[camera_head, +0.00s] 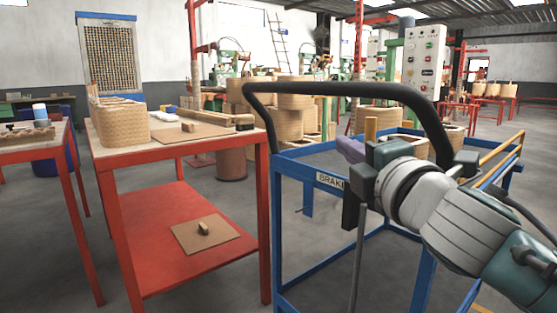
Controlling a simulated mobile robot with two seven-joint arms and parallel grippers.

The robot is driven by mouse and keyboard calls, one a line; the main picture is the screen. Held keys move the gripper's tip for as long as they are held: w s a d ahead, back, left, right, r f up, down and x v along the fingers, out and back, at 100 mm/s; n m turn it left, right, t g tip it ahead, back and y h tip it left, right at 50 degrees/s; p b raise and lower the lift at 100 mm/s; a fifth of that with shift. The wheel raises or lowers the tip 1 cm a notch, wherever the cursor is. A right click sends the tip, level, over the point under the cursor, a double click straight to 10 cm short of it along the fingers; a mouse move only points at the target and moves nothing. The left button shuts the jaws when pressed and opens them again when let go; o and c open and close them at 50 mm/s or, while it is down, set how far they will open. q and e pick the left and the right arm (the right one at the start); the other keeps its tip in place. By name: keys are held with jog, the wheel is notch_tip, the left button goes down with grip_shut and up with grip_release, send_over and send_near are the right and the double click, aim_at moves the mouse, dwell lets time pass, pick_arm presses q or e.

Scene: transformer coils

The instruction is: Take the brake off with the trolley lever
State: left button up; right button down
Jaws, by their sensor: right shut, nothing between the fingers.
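The blue trolley (300,170) stands in front of me, with a black push handle (330,89) arching over it. A white label reading "BRAK" (329,181) is on its near top rail, its right end hidden behind my gripper. A thin grey lever rod (357,262) rises at the trolley's near side and passes behind my gripper. My left gripper is out of view.
A red table (185,157) stands left of the trolley, with a wound coil (120,122) and boards on top and a board with a small block (204,228) on its lower shelf. More coils (296,120) and a control cabinet (424,60) stand behind. The floor between has some free room.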

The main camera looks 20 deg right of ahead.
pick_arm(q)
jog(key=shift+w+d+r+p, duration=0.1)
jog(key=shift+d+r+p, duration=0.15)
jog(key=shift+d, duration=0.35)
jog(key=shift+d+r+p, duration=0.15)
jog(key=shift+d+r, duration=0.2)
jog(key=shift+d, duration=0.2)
pick_arm(e)
jog(key=s, duration=0.7)
jog(key=shift+s+d+r, duration=0.15)
jog(key=shift+d+r, duration=0.1)
jog(key=shift+d, duration=0.2)
